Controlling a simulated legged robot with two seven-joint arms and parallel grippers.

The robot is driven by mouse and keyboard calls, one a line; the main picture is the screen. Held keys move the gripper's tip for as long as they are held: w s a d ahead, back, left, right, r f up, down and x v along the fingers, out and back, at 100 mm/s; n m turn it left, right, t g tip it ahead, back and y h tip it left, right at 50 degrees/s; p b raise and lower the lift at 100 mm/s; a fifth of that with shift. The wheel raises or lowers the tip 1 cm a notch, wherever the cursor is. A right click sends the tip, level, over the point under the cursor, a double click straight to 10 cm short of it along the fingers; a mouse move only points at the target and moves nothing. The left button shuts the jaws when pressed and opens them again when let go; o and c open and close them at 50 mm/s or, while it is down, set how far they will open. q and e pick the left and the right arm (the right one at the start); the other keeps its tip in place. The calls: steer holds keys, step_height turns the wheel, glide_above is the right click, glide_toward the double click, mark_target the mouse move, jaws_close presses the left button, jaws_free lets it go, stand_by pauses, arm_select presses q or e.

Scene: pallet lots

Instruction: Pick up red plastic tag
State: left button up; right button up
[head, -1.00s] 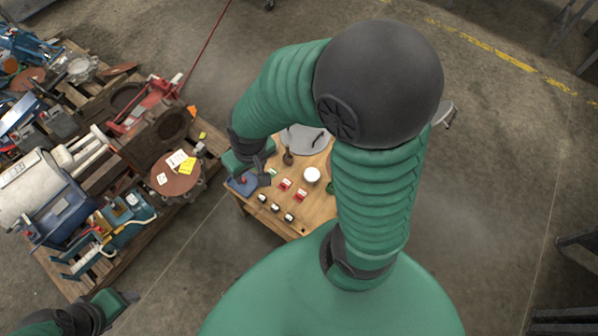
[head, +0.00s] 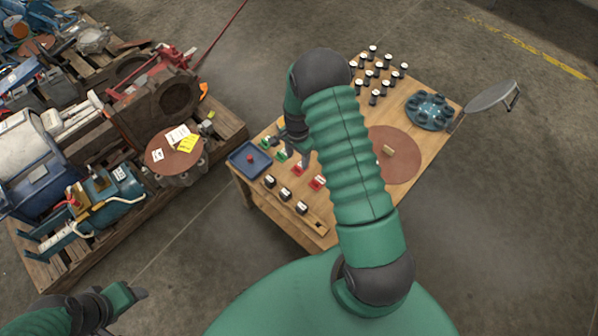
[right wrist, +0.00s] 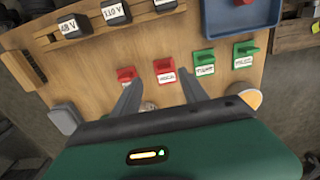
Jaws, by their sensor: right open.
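Two red plastic tags with white labels lie on the wooden table, one (head: 318,181) nearer the front right and one (head: 298,168) beside my right gripper (head: 303,157). In the right wrist view they are the left red tag (right wrist: 126,75) and the right red tag (right wrist: 165,70). My right gripper (right wrist: 160,92) is open and empty, its two fingers pointing at the red tags. The right red tag appears between the finger lines, ahead of the tips; the left one is by the left fingertip. My left gripper (head: 128,293) is low at the left, away from the table.
Two green tags (right wrist: 204,62) (right wrist: 243,55) lie beside the red ones. A blue tray (right wrist: 215,22) holds a red object. Black labelled blocks (head: 285,194) stand in front. A brown disc (head: 405,165) and several dark cylinders (head: 374,97) are farther back. A loaded pallet (head: 230,133) stands left.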

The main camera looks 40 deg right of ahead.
mark_target(297, 167)
step_height(297, 167, down, 3)
steer(key=shift+d+r, duration=0.1)
steer(key=shift+d, duration=0.05)
steer(key=f+b, duration=0.1)
steer(key=f, duration=0.2)
steer(key=f+b, duration=0.1)
steer(key=f, duration=0.1)
steer(key=shift+w+d+f+b, duration=0.1)
steer(key=shift+w+f+b, duration=0.05)
steer(key=shift+w+b, duration=0.25)
steer(key=shift+c, duration=0.3)
steer(key=c, duration=1)
steer(key=shift+r, duration=0.2)
steer(key=shift+c, duration=0.2)
